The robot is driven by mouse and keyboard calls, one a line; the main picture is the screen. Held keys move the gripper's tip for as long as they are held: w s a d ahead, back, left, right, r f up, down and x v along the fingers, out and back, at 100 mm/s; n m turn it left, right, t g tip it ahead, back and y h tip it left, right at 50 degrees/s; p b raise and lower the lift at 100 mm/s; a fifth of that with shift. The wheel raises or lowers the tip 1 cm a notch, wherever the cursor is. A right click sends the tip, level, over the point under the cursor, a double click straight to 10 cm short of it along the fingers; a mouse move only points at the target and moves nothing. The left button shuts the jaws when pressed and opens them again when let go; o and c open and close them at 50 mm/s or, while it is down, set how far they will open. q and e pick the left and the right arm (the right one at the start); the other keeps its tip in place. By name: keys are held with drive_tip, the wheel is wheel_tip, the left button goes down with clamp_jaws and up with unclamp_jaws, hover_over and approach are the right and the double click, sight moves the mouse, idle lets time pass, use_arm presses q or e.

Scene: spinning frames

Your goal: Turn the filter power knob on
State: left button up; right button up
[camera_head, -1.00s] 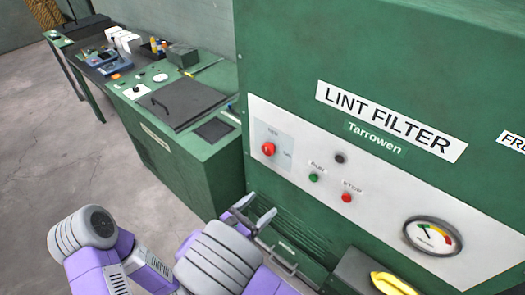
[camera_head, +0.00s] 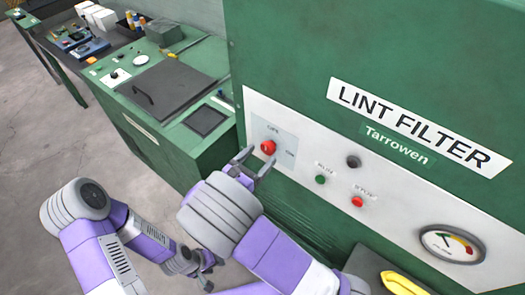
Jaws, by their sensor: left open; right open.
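The red filter power knob (camera_head: 268,147) sits on a light square plate at the left end of the white control panel (camera_head: 305,160) of the green lint filter cabinet. Its small position labels are too blurred to read. My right gripper (camera_head: 260,157) is open, with its fingertips just below and beside the knob. I cannot tell whether they touch it. My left gripper (camera_head: 212,274) is open and empty, low in front of the cabinet and well away from the knob.
A green button (camera_head: 320,180), a red button (camera_head: 357,202), a dark round fitting (camera_head: 353,161) and a gauge (camera_head: 451,244) are on the panel to the right. A yellow object (camera_head: 404,285) lies at the bottom right. A green bench (camera_head: 165,125) with a dark lid stands left.

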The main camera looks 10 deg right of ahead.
sight(269, 147)
drive_tip(key=shift+x, duration=1.1)
drive_tip(key=shift+w+d+f, duration=0.1)
drive_tip(key=shift+w, duration=0.1)
drive_tip(key=c, duration=1)
